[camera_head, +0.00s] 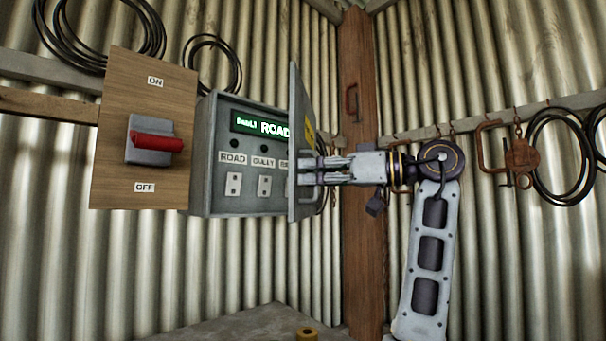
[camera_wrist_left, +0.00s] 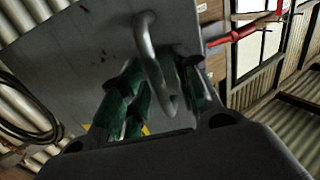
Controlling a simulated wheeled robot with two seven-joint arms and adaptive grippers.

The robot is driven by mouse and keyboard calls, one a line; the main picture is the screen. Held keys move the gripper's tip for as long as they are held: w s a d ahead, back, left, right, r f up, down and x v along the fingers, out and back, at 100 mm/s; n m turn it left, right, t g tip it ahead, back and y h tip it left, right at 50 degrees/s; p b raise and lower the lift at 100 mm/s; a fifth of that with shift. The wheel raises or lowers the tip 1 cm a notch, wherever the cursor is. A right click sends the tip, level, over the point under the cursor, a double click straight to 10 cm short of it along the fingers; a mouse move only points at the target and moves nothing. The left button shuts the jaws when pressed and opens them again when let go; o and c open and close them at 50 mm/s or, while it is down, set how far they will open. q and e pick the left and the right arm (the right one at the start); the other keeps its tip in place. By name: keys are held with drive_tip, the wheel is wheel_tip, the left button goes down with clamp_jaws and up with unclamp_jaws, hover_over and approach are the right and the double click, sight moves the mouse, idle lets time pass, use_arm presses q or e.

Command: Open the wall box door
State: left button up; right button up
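The grey wall box (camera_head: 236,195) hangs on the corrugated wall. Its door (camera_head: 294,95) stands swung out, seen nearly edge-on, so the panel inside shows a green lit display (camera_head: 260,125) and white switches. My left gripper (camera_head: 318,170) is at the outer face of the door, on its right side. In the left wrist view the door (camera_wrist_left: 75,45) fills the upper left, and its grey loop handle (camera_wrist_left: 155,55) lies between my green-padded fingers (camera_wrist_left: 160,92). The fingers stand apart, with gaps visible beside the handle. My right gripper is not in view.
A wooden board (camera_head: 110,120) with a red-handled ON/OFF switch (camera_head: 155,143) is left of the box. A wooden post (camera_head: 360,250) stands behind my left arm. Cable coils and rusty hooks hang on the walls. A grey surface with a yellow ring (camera_head: 307,334) is below.

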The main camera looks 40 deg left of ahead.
use_arm(q)
drive_tip(key=shift+w+d, duration=0.1)
drive_tip(key=shift+d, duration=0.05)
drive_tip(key=shift+r, duration=0.1)
idle(0.3)
drive_tip(key=shift+r+p, duration=0.15)
drive_tip(key=shift+p, duration=0.2)
drive_tip(key=d+m+t+y+p, duration=0.1)
drive_tip(key=d+m+t, duration=0.3)
drive_tip(key=d, duration=1.1)
drive_tip(key=t+p, duration=0.1)
drive_tip(key=t, duration=0.1)
drive_tip(key=shift+f+t, duration=0.35)
drive_tip(key=shift+t, duration=0.05)
drive_tip(key=a+p, duration=0.4)
drive_tip(key=a, duration=0.9)
drive_tip(key=shift+a, duration=0.4)
